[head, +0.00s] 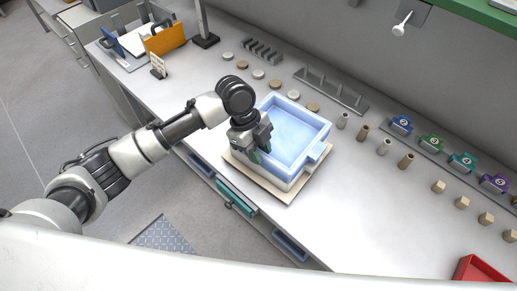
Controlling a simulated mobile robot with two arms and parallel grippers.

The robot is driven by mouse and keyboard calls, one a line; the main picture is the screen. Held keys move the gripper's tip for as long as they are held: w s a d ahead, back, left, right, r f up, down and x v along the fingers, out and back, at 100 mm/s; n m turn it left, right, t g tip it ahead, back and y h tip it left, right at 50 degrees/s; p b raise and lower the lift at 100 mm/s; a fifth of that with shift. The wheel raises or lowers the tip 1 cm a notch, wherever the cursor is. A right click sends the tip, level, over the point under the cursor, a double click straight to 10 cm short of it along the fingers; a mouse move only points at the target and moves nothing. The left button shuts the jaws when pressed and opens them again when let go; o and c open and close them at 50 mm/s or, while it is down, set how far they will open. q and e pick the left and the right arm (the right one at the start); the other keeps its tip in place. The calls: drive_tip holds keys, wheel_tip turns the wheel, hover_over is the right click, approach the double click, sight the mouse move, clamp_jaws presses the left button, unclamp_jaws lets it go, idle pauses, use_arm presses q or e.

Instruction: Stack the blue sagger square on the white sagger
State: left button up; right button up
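The light blue sagger (318,124) is an open square box with a lug on its right side. It sits above a paler, whitish layer (296,182) that looks like the white sagger, mostly hidden beneath it. Whether the two are squarely aligned or fully touching is hard to tell. Both are over a beige board (284,195) on the bench. My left gripper (260,150) is at the near-left wall of the blue sagger, pointing down, with its fingers at the rim. The finger gap is too small to read. My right gripper is out of view.
The bench has small discs (258,73) and a grey rack (331,90) behind the saggers. Several small cylinders (384,146), numbered coloured blocks (431,142) and beige blocks (462,202) stand to the right. A red tray (480,270) is at the lower right.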

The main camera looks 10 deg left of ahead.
use_arm(q)
drive_tip(key=shift+o, duration=1.1)
drive_tip(key=shift+f, duration=0.2)
drive_tip(key=b+v, duration=0.2)
drive_tip(key=v, duration=0.9)
